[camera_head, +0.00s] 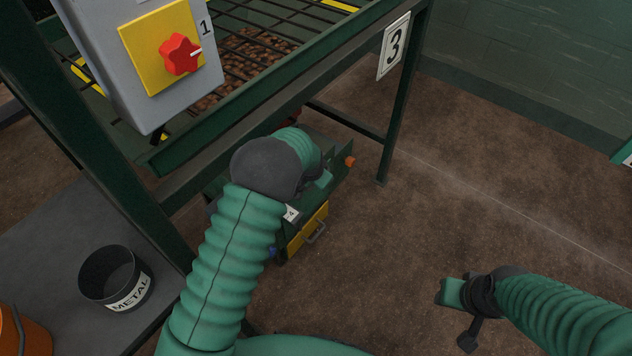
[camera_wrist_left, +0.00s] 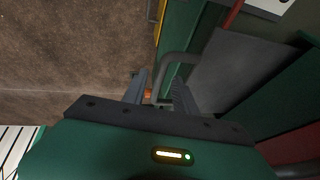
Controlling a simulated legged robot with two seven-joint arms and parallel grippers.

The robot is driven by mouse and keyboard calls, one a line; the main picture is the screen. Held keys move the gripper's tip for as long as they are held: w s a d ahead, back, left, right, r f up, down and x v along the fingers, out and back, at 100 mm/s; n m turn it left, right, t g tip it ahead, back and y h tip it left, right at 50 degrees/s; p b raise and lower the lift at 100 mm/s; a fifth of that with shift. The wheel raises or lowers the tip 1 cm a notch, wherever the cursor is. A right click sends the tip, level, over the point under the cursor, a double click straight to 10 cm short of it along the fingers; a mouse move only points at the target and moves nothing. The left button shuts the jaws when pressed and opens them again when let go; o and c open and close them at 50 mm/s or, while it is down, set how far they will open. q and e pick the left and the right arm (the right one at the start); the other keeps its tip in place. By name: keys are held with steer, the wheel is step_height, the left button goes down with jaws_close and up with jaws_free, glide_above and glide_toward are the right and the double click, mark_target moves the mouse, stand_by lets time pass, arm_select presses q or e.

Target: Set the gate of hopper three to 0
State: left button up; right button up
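The white sign with a black 3 (camera_head: 394,47) hangs on a dark green post of the hopper frame. Below the frame is a dark green box (camera_head: 340,172) with a yellow front (camera_head: 308,230) and a grey handle. A small white label that looks like a 4 (camera_head: 290,213) shows beside my left arm. My left arm reaches over the box and hides much of it, including most of my left gripper. In the left wrist view my left gripper (camera_wrist_left: 160,92) has its fingers apart, with a grey bent bar (camera_wrist_left: 178,58) between or just beyond them. My right gripper (camera_head: 462,305) is over bare floor.
A grey box with a yellow plate and red knob (camera_head: 180,54), marked 1, hangs at upper left. A barred grate (camera_head: 250,40) covers brown lumps. A black METAL bin (camera_head: 112,275) and an orange bucket (camera_head: 25,330) stand at left. The right floor is clear.

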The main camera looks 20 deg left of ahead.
arm_select(q)
steer(key=shift+d, duration=0.1)
steer(key=c, duration=0.5)
jaws_close()
stand_by(0.8)
